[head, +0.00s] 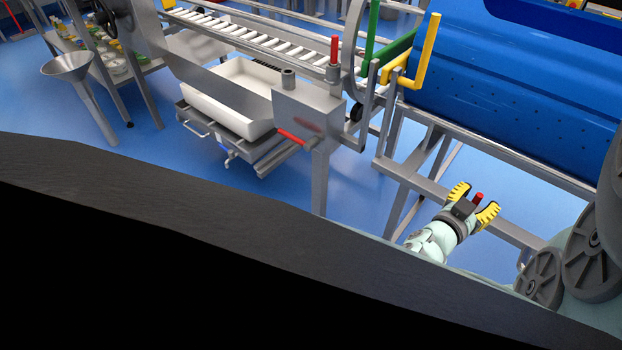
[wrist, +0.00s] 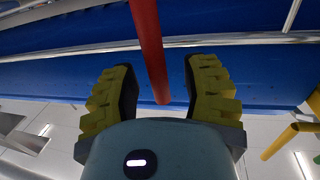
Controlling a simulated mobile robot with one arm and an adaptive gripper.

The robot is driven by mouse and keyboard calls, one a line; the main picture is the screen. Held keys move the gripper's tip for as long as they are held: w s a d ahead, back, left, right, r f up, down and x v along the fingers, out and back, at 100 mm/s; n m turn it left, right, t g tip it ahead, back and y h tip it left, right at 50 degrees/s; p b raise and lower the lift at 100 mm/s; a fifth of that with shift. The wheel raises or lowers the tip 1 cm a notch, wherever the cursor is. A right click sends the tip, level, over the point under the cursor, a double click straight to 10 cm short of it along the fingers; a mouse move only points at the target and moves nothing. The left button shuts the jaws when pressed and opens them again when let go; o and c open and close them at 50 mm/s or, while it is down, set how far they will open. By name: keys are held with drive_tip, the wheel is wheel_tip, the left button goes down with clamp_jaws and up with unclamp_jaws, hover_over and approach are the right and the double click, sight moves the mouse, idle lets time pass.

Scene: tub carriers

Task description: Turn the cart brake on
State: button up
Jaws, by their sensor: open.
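My gripper (head: 479,196) is open, with its yellow-and-black fingers spread, at the lower right of the head view, below the large blue tub. A red lever (head: 478,197) shows between the fingers. In the wrist view the red lever (wrist: 150,45) comes down from the top edge and ends between the two open fingers (wrist: 163,72). I cannot tell whether either finger touches it. Where the lever is mounted is out of view. Which part is the cart brake is not marked in the pictures.
The blue tub (head: 510,95) sits on a grey metal frame (head: 418,183). A yellow bar (head: 428,50) stands at its left end. Further left are a steel machine with another red lever (head: 290,137), a red upright handle (head: 334,50) and a white basin (head: 203,104). Blue floor (head: 345,180) lies between.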

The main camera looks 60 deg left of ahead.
drive_tip(key=shift+o, duration=0.4)
clamp_jaws()
